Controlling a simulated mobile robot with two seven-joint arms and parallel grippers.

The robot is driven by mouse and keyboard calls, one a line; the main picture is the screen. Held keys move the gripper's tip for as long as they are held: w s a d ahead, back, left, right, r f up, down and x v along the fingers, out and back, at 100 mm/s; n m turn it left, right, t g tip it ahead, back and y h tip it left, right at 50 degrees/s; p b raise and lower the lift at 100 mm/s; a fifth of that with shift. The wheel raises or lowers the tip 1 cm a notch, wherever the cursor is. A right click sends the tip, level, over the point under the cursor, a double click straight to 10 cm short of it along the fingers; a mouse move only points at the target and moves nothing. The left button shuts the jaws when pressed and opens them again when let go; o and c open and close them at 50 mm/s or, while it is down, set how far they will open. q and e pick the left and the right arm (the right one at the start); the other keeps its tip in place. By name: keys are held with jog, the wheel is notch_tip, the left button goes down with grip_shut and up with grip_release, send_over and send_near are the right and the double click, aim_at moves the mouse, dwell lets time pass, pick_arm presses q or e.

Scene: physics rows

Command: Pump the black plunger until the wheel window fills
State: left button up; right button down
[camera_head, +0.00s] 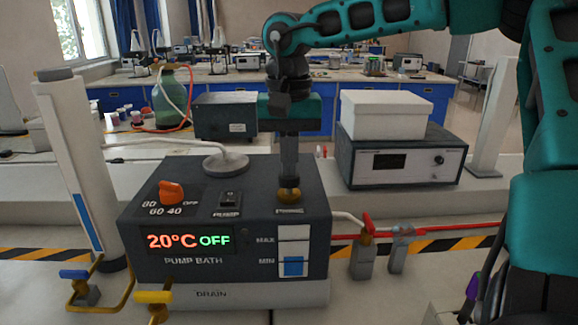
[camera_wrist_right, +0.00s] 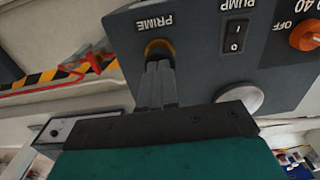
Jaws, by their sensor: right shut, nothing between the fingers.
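A dark pump bath box (camera_head: 190,285) stands on the bench, its display (camera_head: 188,241) reading 20°C OFF. A brass-coloured knob (camera_head: 289,195) labelled PRIME is on its top right; it also shows in the right wrist view (camera_wrist_right: 158,45). On the front, a level window (camera_head: 294,250) marked MAX and MIN shows blue at the MIN end and white above. I cannot make out a black plunger or a wheel window. My right gripper (camera_head: 288,183) is shut and empty, pointing down with its tips at the knob, seemingly touching it; its fingers also show in the wrist view (camera_wrist_right: 158,70). My left gripper is out of view.
An orange dial (camera_head: 171,192) and a PUMP switch (camera_head: 228,202) sit left of the knob. A red-handled valve (camera_head: 364,240) stands at right, blue (camera_head: 76,274) and yellow (camera_head: 153,297) handles at front left. A grey instrument (camera_head: 404,160) bearing a white box (camera_head: 386,114) is behind right.

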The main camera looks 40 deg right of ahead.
jog(key=shift+r+p, duration=1.8)
jog(key=shift+r, duration=0.05)
jog(key=shift+f, duration=0.2)
